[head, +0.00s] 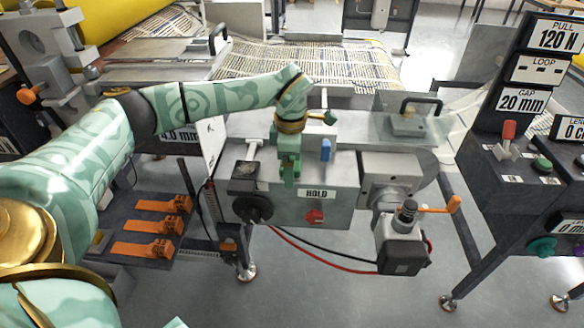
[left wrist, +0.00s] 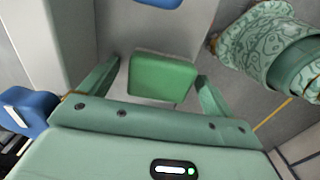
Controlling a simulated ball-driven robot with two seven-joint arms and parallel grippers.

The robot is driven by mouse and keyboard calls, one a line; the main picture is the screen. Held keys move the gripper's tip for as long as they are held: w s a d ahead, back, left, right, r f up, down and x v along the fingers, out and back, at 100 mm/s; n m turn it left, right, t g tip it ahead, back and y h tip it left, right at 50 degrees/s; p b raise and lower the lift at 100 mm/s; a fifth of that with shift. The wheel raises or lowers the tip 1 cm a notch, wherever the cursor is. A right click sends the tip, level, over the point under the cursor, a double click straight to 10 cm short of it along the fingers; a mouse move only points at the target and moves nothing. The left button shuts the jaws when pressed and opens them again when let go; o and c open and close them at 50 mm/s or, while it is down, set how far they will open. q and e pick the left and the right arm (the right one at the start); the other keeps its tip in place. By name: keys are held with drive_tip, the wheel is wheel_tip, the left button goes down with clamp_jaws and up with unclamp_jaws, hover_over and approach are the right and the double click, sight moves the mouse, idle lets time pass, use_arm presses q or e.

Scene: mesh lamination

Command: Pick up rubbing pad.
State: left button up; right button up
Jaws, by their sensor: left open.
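A green block (left wrist: 163,77), which looks like the rubbing pad, lies between the two spread fingers of my left gripper (left wrist: 157,78) in the left wrist view. A gap shows between the block and each finger. In the head view my left gripper (head: 289,176) points down in front of the grey machine's front edge, above the HOLD label (head: 316,194). The green block cannot be told apart from the green gripper there. The left gripper is open and holds nothing. My right gripper is not in view.
A blue block (head: 326,149) stands just right of the gripper on the grey machine (head: 345,172). A red knob (head: 314,216) and a black knob (head: 253,207) stick out of its front. Orange-handled tools (head: 160,226) lie on a dark tray at left. A control console (head: 515,170) stands at right.

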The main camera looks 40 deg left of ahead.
use_arm(q)
drive_tip(key=c, duration=1.1)
drive_tip(key=shift+r, duration=0.1)
